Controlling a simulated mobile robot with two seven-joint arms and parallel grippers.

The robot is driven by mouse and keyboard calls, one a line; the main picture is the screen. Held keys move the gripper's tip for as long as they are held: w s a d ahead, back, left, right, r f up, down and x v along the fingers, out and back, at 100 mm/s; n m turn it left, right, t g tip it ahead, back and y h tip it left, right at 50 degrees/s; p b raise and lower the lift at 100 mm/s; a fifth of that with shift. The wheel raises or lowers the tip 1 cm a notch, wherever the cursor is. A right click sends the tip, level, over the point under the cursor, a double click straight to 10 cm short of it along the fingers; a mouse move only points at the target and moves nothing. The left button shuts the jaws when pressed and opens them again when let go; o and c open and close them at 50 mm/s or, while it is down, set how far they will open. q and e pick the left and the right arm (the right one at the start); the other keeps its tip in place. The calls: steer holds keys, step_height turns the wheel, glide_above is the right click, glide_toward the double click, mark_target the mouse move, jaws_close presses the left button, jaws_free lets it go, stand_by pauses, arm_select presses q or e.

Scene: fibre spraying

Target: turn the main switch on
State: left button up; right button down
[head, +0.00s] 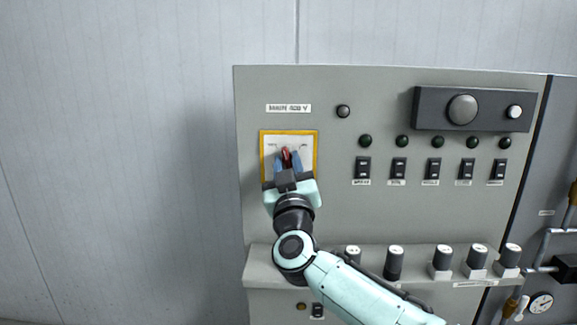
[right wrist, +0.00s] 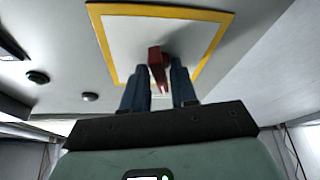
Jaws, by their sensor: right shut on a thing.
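The main switch is a red handle (head: 287,155) on a white plate with a yellow border (head: 317,150), at the upper left of the grey control panel. My right gripper (head: 287,162) is at the plate, with its blue fingers on either side of the red handle. In the right wrist view, the red handle (right wrist: 157,66) stands between the two fingers (right wrist: 160,88), and the gripper is shut on it. The yellow-bordered plate (right wrist: 118,45) lies just beyond the fingertips. My left gripper is not in view.
The panel carries a row of black rocker switches (head: 399,168) with dark green lamps (head: 402,141) above. A dark box with a large round knob (head: 462,109) is at upper right. Pipes and a gauge (head: 541,302) are at far right.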

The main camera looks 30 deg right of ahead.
steer(key=m+g+h, duration=0.1)
steer(key=m+h, duration=0.1)
steer(key=m, duration=0.2)
steer(key=m+g+h, duration=0.1)
steer(key=m, duration=0.3)
steer(key=shift+w+a+h, duration=0.1)
steer(key=shift+a+h, duration=0.05)
steer(key=shift+h, duration=0.25)
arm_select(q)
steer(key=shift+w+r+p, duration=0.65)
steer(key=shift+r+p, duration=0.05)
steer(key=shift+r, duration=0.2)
arm_select(e)
steer(key=m+g+h, duration=0.1)
steer(key=m, duration=0.2)
steer(key=m+g, duration=0.1)
steer(key=m, duration=0.2)
steer(key=m+g+h, duration=0.1)
steer(key=m+g, duration=0.1)
steer(key=m, duration=0.1)
steer(key=shift+h, duration=0.3)
steer(key=shift+m, duration=0.4)
steer(key=c, duration=1.2)
jaws_free()
steer(key=shift+o, duration=0.2)
